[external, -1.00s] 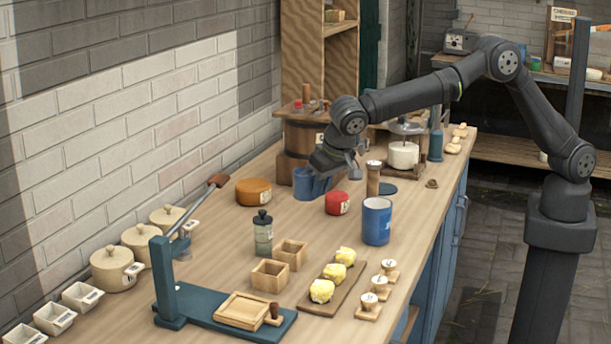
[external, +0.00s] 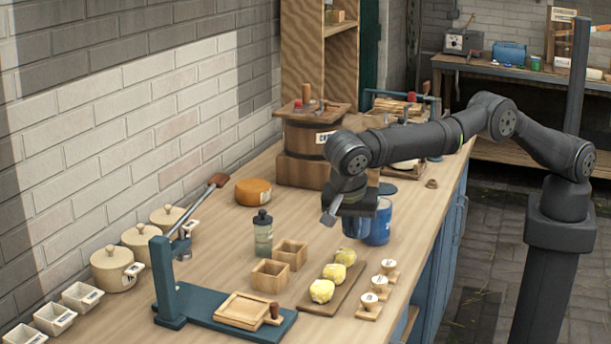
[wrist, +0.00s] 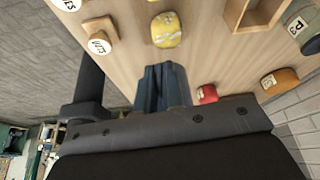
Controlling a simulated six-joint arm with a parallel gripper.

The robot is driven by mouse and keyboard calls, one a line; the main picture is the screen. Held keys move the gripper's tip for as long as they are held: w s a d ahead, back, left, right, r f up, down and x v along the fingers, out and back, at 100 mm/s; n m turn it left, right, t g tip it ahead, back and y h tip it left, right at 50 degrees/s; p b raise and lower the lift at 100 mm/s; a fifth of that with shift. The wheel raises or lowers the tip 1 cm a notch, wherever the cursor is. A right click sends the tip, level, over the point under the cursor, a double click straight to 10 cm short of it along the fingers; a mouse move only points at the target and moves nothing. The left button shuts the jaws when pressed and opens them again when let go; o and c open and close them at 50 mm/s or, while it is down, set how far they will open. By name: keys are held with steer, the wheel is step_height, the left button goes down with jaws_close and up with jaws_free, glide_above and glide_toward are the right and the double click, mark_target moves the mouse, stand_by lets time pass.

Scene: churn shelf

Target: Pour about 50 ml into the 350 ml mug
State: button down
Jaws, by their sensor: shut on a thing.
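My gripper (external: 350,208) is shut on a blue cup (external: 355,227), which hangs beneath it and is partly covered by it. In the wrist view a dark blue shape (wrist: 162,88) shows at the jaws; I cannot tell how much of it is the cup. A larger blue mug (external: 380,222) stands on the counter just right of the held cup, partly hidden behind it and the gripper. I cannot tell whether they touch. No volume mark on the mug is readable, and the contents of both vessels are hidden. The held cup's tilt is unclear.
Butter pieces on a board (external: 345,292) and small labelled stamps (external: 380,283) lie in front. Wooden boxes (external: 270,276) and a grey-green shaker (external: 263,235) stand to the left. A wooden churn (external: 308,150) is behind. A red container (wrist: 207,94) shows in the wrist view.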

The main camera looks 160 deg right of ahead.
steer(key=shift+w+a+m, duration=0.45)
steer(key=shift+a+m, duration=0.05)
steer(key=shift+a, duration=0.2)
steer(key=shift+s+r, duration=0.1)
steer(key=shift+s+d+r+t+y, duration=0.15)
steer(key=shift+s+r+t, duration=0.55)
steer(key=shift+s+t, duration=0.45)
steer(key=shift+s+a+r+t+y, duration=0.1)
steer(key=shift+s+r+t, duration=0.55)
steer(key=shift+s+t, duration=0.55)
steer(key=shift+s+d+r+t+y, duration=0.15)
steer(key=shift+s+r+t, duration=0.55)
steer(key=shift+s+t, duration=0.45)
steer(key=shift+r+t, duration=0.1)
steer(key=shift+t, duration=0.2)
steer(key=shift+s+r+t, duration=0.65)
steer(key=shift+r+t, duration=0.05)
steer(key=shift+t, duration=0.3)
steer(key=shift+s+r+p, duration=0.15)
steer(key=shift+s+p, duration=0.15)
steer(key=shift+s, duration=0.05)
